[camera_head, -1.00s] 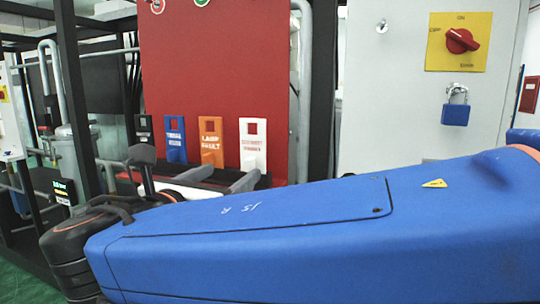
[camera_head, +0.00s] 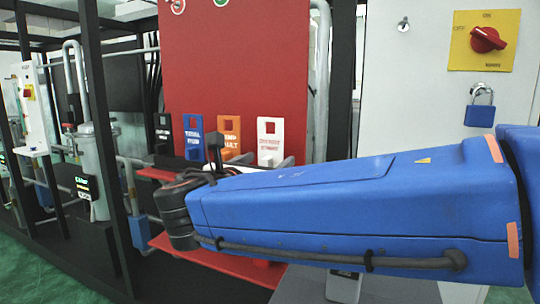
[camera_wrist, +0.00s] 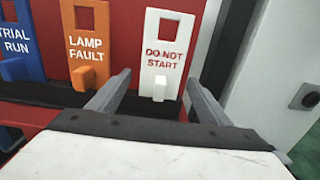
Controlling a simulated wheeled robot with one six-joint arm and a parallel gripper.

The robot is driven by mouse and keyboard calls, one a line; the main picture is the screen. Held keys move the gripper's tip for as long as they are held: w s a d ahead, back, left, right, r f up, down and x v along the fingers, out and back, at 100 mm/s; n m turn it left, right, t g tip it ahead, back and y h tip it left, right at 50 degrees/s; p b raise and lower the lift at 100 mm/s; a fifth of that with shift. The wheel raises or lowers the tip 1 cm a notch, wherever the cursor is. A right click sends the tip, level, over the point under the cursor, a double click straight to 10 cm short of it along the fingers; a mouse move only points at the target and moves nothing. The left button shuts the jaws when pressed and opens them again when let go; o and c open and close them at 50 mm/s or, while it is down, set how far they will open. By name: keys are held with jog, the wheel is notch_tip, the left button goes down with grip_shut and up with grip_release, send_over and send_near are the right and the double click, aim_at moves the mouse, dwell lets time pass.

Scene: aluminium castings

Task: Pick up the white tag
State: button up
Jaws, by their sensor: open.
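The white tag (camera_wrist: 167,52) reads "DO NOT START" and has a square hole near its top and a small white knob low on its front. It stands upright against the red board, at the right end of a row of tags. It also shows in the head view (camera_head: 270,140), its lower part close behind my gripper. My gripper (camera_wrist: 157,85) is open and empty in the wrist view. Its two fingers point toward the tag, one on each side of its lower part. I cannot tell how far the fingertips are from it.
An orange tag (camera_wrist: 86,42) and a blue tag (camera_wrist: 15,45) stand left of the white one. A black tag (camera_head: 163,133) is farther left. The red board (camera_head: 235,60) rises behind. A grey cabinet (camera_head: 420,80) with a padlock (camera_head: 480,112) stands right.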

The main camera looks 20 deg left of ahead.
jog(key=shift+w+d, duration=0.1)
jog(key=shift+w, duration=1.05)
jog(key=shift+c, duration=0.4)
jog(key=c, duration=1.1)
jog(key=shift+o, duration=0.2)
jog(key=shift+r, duration=0.1)
